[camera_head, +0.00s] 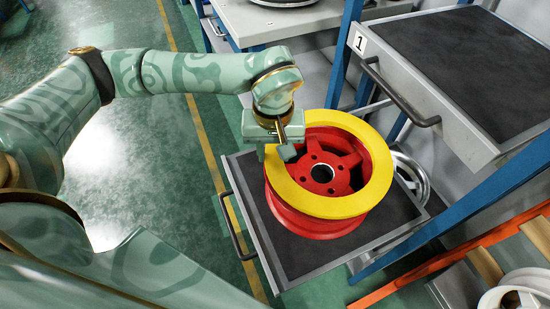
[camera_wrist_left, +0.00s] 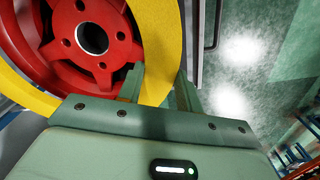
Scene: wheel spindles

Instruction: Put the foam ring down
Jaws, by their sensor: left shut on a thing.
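The yellow foam ring (camera_head: 335,207) lies flat over the top rim of a red wheel (camera_head: 310,224). I cannot tell whether it fully touches the rim. My left gripper (camera_head: 288,150) is at the ring's upper left edge in the head view, shut on it. In the left wrist view, the two fingers of the left gripper (camera_wrist_left: 160,92) stand on either side of the ring's band (camera_wrist_left: 158,50), with the wheel's red spokes (camera_wrist_left: 62,50) inside the ring. The finger in front hides a small part of the ring. My right gripper is not in view.
The wheel stands on a dark-topped pulled-out drawer (camera_head: 285,262) with a handle at its left. A higher drawer (camera_head: 460,70) marked 1 juts out at the upper right. Blue posts (camera_head: 345,50) and a silver wheel (camera_head: 412,175) are behind. Green floor is open at left.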

